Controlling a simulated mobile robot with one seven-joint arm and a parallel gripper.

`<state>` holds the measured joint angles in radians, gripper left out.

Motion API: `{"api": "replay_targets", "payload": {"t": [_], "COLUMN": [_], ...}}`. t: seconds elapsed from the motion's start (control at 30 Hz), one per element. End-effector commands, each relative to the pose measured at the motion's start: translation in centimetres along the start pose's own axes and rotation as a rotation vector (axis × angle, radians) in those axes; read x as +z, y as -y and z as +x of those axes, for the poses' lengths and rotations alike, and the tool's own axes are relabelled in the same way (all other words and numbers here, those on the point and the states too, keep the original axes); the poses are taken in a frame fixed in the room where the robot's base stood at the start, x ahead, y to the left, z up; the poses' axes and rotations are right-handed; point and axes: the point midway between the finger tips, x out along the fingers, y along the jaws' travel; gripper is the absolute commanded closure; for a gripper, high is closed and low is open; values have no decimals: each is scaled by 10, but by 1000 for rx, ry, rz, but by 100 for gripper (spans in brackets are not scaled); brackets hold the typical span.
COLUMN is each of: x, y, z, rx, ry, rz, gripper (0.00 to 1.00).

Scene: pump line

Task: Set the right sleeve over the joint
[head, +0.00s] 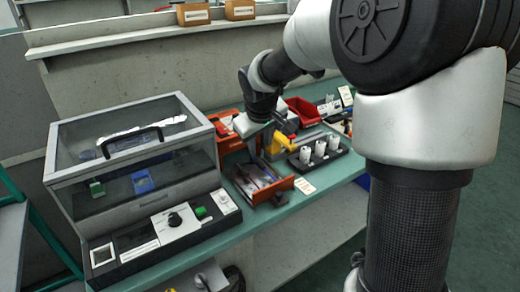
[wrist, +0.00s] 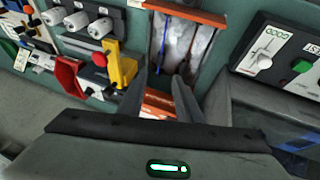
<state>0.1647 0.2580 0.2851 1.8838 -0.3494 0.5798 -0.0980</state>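Several white sleeves stand upright in a black rack on the bench; the rightmost is a white cylinder (head: 333,142). White sleeves also show at the wrist view's upper left, one of them nearest the yellow fixture (wrist: 100,27). The yellow fixture (head: 280,143) with a red part stands left of the rack; it also shows in the wrist view (wrist: 122,65). I cannot make out the joint for certain. My gripper (wrist: 167,92) is open, with nothing between its two dark fingers. It hangs above the bench, behind the orange tray and near the fixture.
An orange tray (head: 281,186) holding thin tools lies in front of the fixture. A clear-lidded box (head: 130,150) and a control panel (head: 180,222) fill the left bench. Red bins (head: 305,112) stand behind. A small white card (head: 305,186) lies near the front edge.

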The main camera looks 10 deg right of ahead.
Motion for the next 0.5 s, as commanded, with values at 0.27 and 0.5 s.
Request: {"api": "replay_targets", "payload": {"t": [0.27, 0.5], "x": [-1, 0], "y": [0, 0], "z": [-49, -57], "rx": [1, 0], "ry": [-1, 0], "rz": [0, 0], "gripper": [68, 68]}}
